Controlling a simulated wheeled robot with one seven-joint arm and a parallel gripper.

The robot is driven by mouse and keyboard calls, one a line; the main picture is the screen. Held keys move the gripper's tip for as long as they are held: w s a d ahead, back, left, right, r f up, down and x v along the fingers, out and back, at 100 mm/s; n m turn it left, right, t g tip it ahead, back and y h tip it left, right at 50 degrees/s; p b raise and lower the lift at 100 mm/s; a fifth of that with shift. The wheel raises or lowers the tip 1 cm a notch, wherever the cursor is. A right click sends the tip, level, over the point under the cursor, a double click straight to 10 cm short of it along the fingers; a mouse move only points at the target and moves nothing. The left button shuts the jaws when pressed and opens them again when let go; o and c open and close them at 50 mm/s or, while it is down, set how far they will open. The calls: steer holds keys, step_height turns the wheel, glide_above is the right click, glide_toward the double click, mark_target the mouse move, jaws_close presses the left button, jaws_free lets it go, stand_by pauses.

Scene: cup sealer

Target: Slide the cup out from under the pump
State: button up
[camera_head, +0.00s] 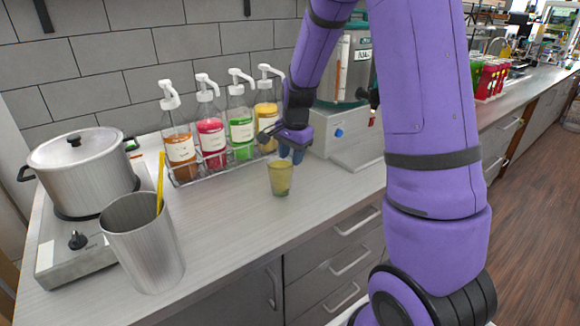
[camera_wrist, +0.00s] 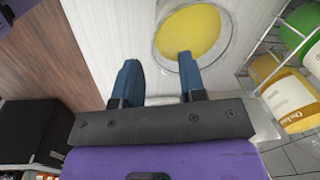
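A clear cup (camera_head: 280,180) with yellow liquid stands upright on the counter, in front of the yellow pump bottle (camera_head: 266,110) and its wire rack. In the wrist view the cup (camera_wrist: 193,32) shows from above, with the rack and the yellow bottle (camera_wrist: 266,70) to its right. My gripper (camera_head: 291,152) is above and just behind the cup in the head view. In the wrist view its two blue fingers (camera_wrist: 159,72) are apart with nothing between them. The right finger overlaps the cup's lower edge in the picture; contact cannot be told.
Brown, red and green pump bottles (camera_head: 211,130) stand left of the yellow one in the wire rack (camera_head: 190,178). The sealing machine (camera_head: 345,135) is close on the right. A metal tumbler (camera_head: 145,250) and a pot (camera_head: 80,170) are at left. The counter's front middle is clear.

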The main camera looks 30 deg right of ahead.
steer(key=r, duration=0.5)
steer(key=shift+s+d+r, duration=0.1)
steer(key=shift+s+r, duration=0.1)
steer(key=shift+s, duration=0.1)
steer(key=s+a+r+n+t, duration=0.2)
steer(key=s+a+r+n, duration=0.4)
steer(key=s+r, duration=0.55)
steer(key=s+a+r+n, duration=0.1)
steer(key=s+n, duration=0.1)
steer(key=s, duration=0.3)
steer(key=s+a+r+n+t, duration=0.1)
steer(key=s+a+n, duration=0.1)
steer(key=s, duration=0.3)
steer(key=s+a+r+n+t, duration=0.1)
steer(key=s+r+n, duration=0.1)
steer(key=s+n, duration=0.2)
steer(key=shift+s+a, duration=0.25)
steer(key=shift+s, duration=0.4)
